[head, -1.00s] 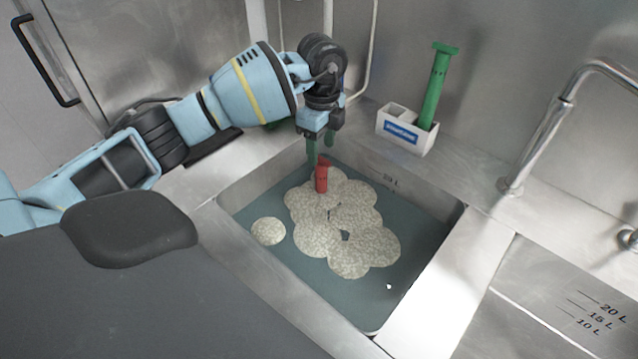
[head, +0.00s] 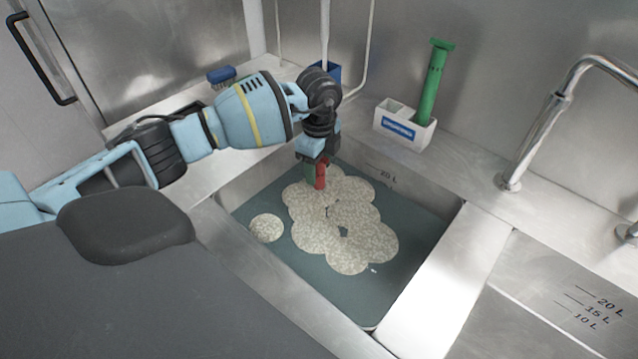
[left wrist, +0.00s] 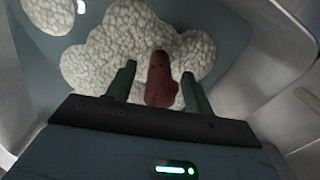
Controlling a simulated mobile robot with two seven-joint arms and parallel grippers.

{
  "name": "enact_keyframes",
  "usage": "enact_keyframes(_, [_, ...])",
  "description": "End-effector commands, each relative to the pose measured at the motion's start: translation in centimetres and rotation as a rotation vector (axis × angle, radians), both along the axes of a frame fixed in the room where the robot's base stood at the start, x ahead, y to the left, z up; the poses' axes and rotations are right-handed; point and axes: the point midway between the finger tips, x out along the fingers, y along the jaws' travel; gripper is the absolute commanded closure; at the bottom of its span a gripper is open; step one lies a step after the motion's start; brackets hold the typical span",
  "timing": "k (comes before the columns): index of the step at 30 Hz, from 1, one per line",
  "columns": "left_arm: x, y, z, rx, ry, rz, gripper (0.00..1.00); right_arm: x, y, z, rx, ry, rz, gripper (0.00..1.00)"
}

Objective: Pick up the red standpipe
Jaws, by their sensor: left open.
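The red standpipe (head: 321,175) stands in the sink at its far left part, with foam around it. My left gripper (head: 315,172) is right at its upper part, with its green fingers pointing down. In the left wrist view the red standpipe (left wrist: 161,80) shows between the two fingers of my left gripper (left wrist: 158,85). The fingers are open, with a gap visible on each side of the pipe. The pipe's lower end is hidden by foam. My right gripper is not in view.
The sink (head: 446,235) holds blue-grey water with white foam (head: 345,225). A white holder (head: 404,128) with a green tube (head: 434,82) stands behind it. A blue brush (head: 221,75) lies on the back-left counter. A tap (head: 535,130) rises at the right.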

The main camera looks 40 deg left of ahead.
Motion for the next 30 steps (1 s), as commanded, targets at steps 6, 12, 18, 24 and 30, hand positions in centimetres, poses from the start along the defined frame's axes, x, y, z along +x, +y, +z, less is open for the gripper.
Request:
enact_keyframes(6, [-0.01, 0.01, -0.88, 0.001, 0.0, 0.0, 0.48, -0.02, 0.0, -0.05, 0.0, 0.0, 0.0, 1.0])
enact_keyframes(12, [-0.01, 0.0, -0.84, 0.0, 0.0, 0.0, 0.57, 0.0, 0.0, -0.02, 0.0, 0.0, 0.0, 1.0])
enact_keyframes(18, [0.0, -0.01, -0.82, 0.0, 0.0, 0.0, 0.83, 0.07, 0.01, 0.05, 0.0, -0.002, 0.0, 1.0])
enact_keyframes(24, [0.0, -0.02, -0.81, 0.0, 0.0, 0.0, 1.0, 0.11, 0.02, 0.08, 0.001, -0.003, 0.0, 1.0])
enact_keyframes(30, [0.03, -0.03, -0.75, -0.001, -0.002, 0.0, 1.0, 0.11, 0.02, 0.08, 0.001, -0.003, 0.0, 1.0])
